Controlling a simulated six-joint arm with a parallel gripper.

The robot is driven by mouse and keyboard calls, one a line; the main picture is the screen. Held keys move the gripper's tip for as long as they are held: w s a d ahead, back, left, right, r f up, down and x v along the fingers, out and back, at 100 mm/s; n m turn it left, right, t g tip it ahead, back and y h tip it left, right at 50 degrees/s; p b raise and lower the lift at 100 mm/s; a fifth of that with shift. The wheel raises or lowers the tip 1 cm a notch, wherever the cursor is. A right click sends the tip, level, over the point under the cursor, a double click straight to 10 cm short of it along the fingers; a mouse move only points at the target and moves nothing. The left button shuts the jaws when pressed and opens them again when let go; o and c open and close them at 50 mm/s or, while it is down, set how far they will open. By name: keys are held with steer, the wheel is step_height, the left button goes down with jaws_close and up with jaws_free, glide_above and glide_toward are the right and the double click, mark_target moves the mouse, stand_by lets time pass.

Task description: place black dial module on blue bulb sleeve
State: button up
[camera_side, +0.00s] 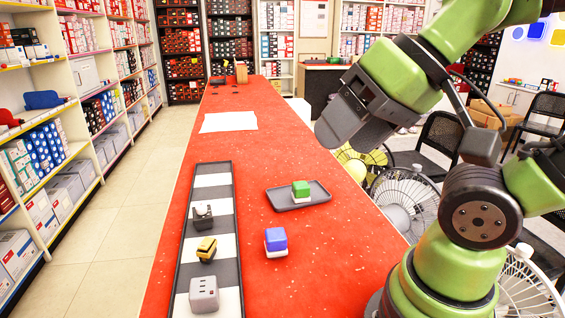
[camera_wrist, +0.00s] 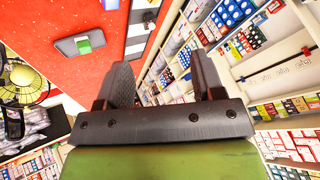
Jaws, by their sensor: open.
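The black dial module (camera_side: 203,217) sits on the grey-and-white striped strip (camera_side: 212,181), at the far end of a short row in the side view. The blue bulb sleeve (camera_side: 276,238), blue above and white below, stands on the red table to the right of the strip. A blue and white piece at the top edge of the wrist view (camera_wrist: 110,4) looks like the sleeve. My gripper (camera_side: 338,128) is raised above the table's right side, apart from both. In the wrist view its two fingers (camera_wrist: 164,78) are spread, with nothing between them.
A yellow-and-black module (camera_side: 206,249) and a grey module (camera_side: 204,294) also sit on the strip. A dark tray (camera_side: 284,204) holds a green-topped block (camera_side: 300,188). A white sheet (camera_side: 229,122) lies farther back. Chairs and fans stand right of the table.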

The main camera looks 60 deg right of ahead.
stand_by(0.3)
steer(key=n+h, duration=0.7)
steer(key=n, duration=2.5)
glide_above(202, 212)
steer(key=s+a, duration=0.4)
steer(key=s, duration=0.1)
step_height(202, 212, down, 22)
steer(key=f, duration=0.1)
steer(key=shift+n, duration=0.3)
steer(key=x, duration=0.4)
steer(key=shift+w+d, duration=0.15)
steer(key=shift+w, duration=0.15)
steer(key=shift+d+x, duration=0.15)
steer(key=shift+x, duration=1.3)
steer(key=shift+d+x, duration=0.15)
steer(key=shift+x, duration=1.35)
steer(key=shift+r, duration=0.15)
steer(key=shift+c, duration=0.4)
